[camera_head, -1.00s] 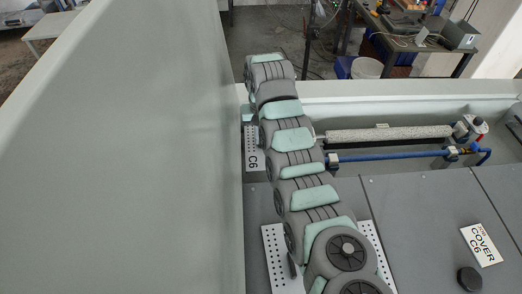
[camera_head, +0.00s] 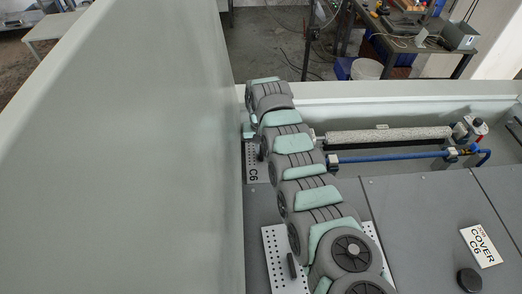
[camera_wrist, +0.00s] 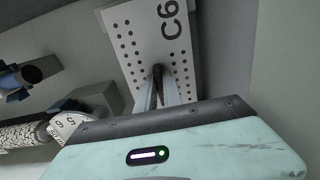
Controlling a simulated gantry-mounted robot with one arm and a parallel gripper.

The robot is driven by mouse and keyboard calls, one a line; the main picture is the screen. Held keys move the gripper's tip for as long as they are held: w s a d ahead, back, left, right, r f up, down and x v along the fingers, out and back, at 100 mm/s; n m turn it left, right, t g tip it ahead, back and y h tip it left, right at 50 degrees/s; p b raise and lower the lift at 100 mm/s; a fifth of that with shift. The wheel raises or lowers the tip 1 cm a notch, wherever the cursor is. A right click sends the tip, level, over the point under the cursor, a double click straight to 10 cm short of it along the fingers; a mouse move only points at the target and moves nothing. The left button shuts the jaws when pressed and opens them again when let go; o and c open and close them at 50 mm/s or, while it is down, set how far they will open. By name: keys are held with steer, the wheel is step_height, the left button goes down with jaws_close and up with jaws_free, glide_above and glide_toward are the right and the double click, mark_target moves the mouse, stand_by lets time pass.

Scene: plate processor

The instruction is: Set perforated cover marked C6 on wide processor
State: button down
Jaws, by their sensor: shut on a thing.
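The perforated cover marked C6 (camera_wrist: 140,30) is a light grey plate with rows of round holes and black C6 lettering. My gripper (camera_wrist: 158,78) is shut on its dark handle in the wrist view. In the head view the cover (camera_head: 252,176) shows beside my arm, close to the tall pale wall on its left. My arm hides part of it, and the gripper fingers are hidden there. The wide processor has a dark grey deck (camera_head: 400,215) with an open trough behind it. I cannot tell whether the cover touches anything beneath it.
Another perforated plate (camera_head: 272,245) with a black handle lies under my arm at the front. A speckled roller (camera_head: 390,136) and blue pipe (camera_head: 395,157) span the trough.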

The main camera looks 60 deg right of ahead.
mark_target(261, 152)
steer(key=shift+f, duration=0.15)
steer(key=c, duration=1.5)
jaws_free()
step_height(261, 152, up, 13)
steer(key=shift+f+p, duration=0.15)
steer(key=shift+p, duration=0.15)
steer(key=shift+s, duration=0.1)
